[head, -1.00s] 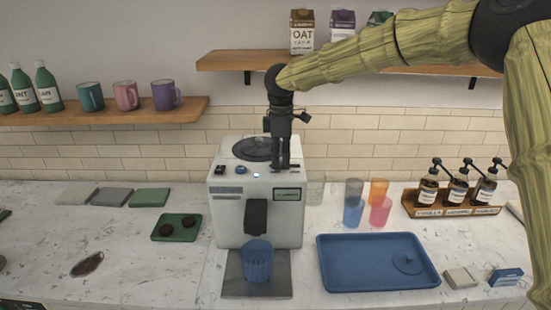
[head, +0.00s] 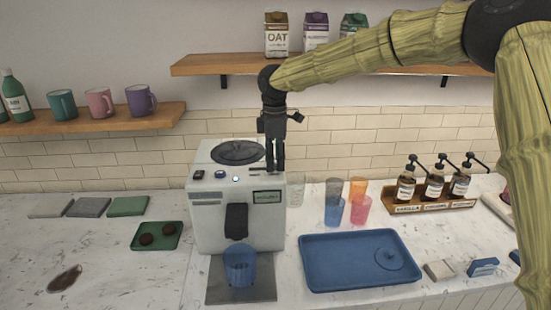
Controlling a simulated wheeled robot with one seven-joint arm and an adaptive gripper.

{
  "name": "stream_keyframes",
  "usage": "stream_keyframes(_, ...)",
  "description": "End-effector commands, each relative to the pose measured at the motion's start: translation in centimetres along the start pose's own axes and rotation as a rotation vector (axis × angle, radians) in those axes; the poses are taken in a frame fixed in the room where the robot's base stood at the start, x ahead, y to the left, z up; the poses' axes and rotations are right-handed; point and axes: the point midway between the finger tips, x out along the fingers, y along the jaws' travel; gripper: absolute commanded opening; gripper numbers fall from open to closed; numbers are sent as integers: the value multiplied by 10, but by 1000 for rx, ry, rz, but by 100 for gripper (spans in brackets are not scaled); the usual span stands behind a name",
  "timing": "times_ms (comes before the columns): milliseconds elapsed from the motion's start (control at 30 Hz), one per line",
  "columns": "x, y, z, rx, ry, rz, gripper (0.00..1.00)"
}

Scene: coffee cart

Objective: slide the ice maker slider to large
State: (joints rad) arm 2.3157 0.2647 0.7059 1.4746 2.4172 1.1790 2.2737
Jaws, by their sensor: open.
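The white ice maker (head: 212,226) stands on the marble counter in the head view, with a round dark lid, buttons on its top front edge, a small display and a black spout. My gripper (head: 275,170) points straight down over the right part of its top, with its fingertips at or just above the top front edge. The gripper is open, with a narrow gap between the fingers. The slider is not clearly visible; the fingers cover the place at the right of the top edge. I cannot tell whether they touch it.
A blue cup (head: 240,266) stands on the grey mat (head: 218,292) below the spout. A blue tray (head: 335,283), coloured cups (head: 361,209) and a syrup rack (head: 432,207) are at the right. A green tray (head: 168,228) is at the left. A shelf (head: 215,65) hangs behind my arm.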

Motion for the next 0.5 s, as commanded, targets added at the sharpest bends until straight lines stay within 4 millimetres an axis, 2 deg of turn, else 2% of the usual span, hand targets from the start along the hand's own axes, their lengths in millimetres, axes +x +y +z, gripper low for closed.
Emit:
stream_keyframes(167,-9,0,1,2,1,1,41)
stream_keyframes(500,-66,0,2,2,1,2,41)
